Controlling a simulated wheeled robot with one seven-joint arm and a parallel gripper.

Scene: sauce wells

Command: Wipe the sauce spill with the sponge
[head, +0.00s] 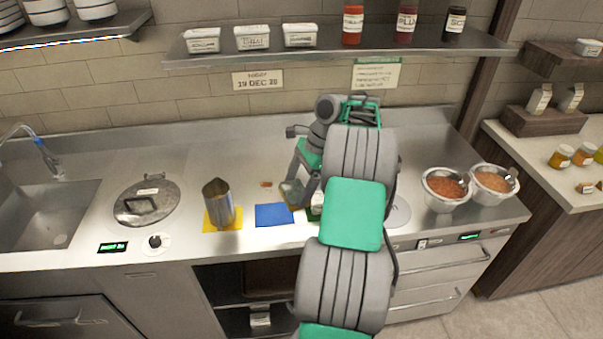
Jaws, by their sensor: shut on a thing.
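A small reddish-brown sauce spill (266,184) lies on the steel counter, behind the blue mat. My gripper (293,195) is low over the counter, just right of the spill and close to the blue mat's right edge. It is shut on a small, dull object that I take to be the sponge (290,190). The sponge is small in view and partly hidden by the fingers. I cannot tell whether it touches the counter. My arm covers the counter to the right of the gripper.
A blue mat (273,215) lies in front of the spill. A metal jug (218,203) stands on a yellow mat (207,224) to the left. A lidded pot (145,203) is farther left. Two sauce bowls (440,201) (489,191) stand right. A shelf (220,57) runs above.

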